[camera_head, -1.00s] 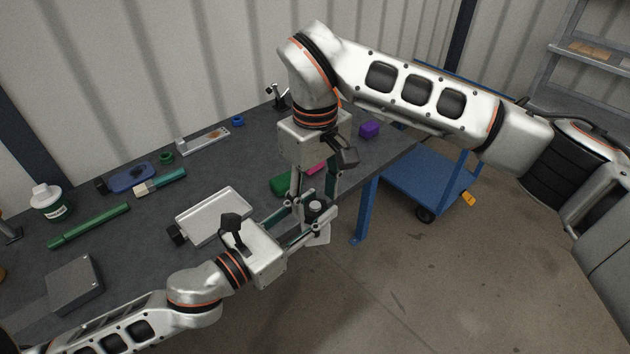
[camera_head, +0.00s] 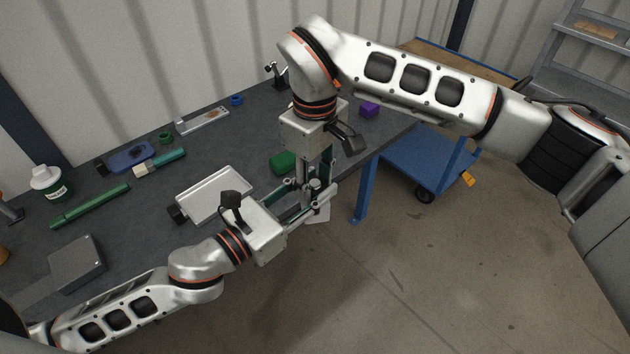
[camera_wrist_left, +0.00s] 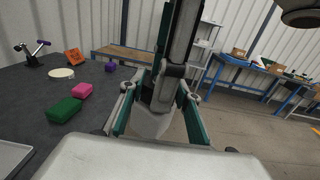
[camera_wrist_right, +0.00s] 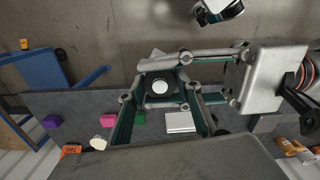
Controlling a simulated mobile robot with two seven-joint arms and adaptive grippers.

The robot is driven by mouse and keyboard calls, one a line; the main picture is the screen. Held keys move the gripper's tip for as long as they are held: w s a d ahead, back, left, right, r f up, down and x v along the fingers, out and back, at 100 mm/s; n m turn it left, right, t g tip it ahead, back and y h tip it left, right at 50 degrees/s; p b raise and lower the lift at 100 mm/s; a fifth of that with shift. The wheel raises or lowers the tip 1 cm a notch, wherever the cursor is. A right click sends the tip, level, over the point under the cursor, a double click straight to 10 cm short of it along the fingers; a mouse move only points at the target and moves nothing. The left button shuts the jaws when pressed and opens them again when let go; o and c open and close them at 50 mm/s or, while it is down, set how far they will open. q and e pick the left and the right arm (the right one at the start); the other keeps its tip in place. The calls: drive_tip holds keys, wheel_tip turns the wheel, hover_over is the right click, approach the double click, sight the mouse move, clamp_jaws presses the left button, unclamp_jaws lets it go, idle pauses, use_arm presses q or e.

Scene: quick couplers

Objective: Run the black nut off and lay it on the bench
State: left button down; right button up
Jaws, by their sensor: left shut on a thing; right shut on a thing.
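The coupler's pale grey body (camera_wrist_left: 150,122) stands between the fingers of my left gripper (camera_wrist_left: 158,118), which is shut on it. The body's lower end shows beyond the bench edge in the head view (camera_head: 320,214). The black nut (camera_wrist_right: 172,80) is a dark ring around a pale round end, seen in the right wrist view. My right gripper (camera_wrist_right: 161,99) reaches in from above and is shut on the nut. In the head view the fingers of my left gripper (camera_head: 312,204) and right gripper (camera_head: 316,184) meet closely and hide most of the nut and coupler.
The dark bench (camera_head: 120,235) holds a metal tray (camera_head: 215,193), a green block (camera_head: 283,162), a purple block (camera_head: 369,109) and a grey box (camera_head: 77,264). Bare bench lies left of the tray. A blue cart (camera_head: 425,165) stands on the floor beyond the bench end.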

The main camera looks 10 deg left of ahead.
drive_tip(key=shift+n, duration=0.8)
drive_tip(key=o, duration=1.2)
drive_tip(key=shift+r, duration=0.1)
drive_tip(key=shift+r, duration=2.2)
